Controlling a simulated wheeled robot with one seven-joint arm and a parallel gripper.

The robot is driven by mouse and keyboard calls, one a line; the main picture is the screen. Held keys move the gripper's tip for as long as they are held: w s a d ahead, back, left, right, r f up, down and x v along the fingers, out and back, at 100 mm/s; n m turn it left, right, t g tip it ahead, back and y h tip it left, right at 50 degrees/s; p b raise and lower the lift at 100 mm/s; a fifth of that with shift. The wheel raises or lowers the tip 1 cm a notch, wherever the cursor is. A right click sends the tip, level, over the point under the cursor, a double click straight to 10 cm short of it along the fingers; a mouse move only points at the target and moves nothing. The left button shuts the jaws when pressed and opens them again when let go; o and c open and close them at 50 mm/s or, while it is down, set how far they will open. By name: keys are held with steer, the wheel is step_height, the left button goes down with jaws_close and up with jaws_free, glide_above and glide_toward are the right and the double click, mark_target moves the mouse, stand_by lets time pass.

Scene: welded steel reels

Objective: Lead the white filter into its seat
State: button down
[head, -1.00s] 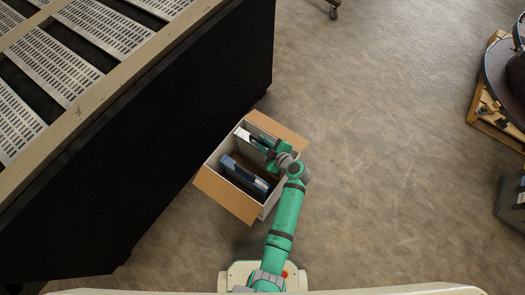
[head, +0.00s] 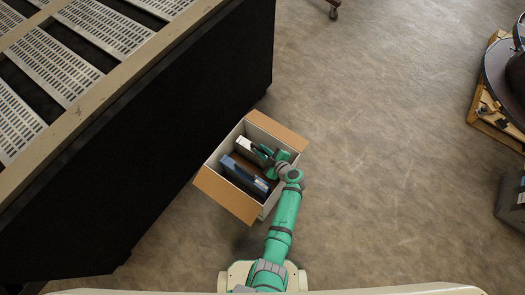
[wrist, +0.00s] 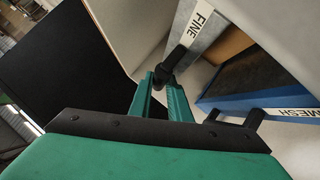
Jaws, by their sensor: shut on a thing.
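The white filter (head: 245,143) stands inside an open box, its top edge showing toward the back left. In the wrist view, its edge (wrist: 203,24) carries a "FINE" label. My gripper (head: 268,155) is inside the box mouth. In the wrist view my fingers (wrist: 162,76) are closed together on a dark tab or handle that reaches toward the "FINE" edge. The blue filter (head: 245,172) stands beside it in the nearer part of the box, and its blue edge (wrist: 262,102) reads "MESH". The seat under the white filter is hidden.
The box's cardboard flaps (head: 226,197) stand open on the near and far sides. A large black-sided bench (head: 180,150) stands close on the left. A pallet (head: 488,115) with a reel is at far right. The floor between is clear.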

steer(key=c, duration=1.7)
jaws_free()
steer(key=shift+f, duration=0.1)
steer(key=shift+o, duration=0.2)
steer(key=shift+f, duration=0.1)
steer(key=v, duration=1.1)
steer(key=shift+a, duration=0.35)
steer(key=shift+s, duration=0.15)
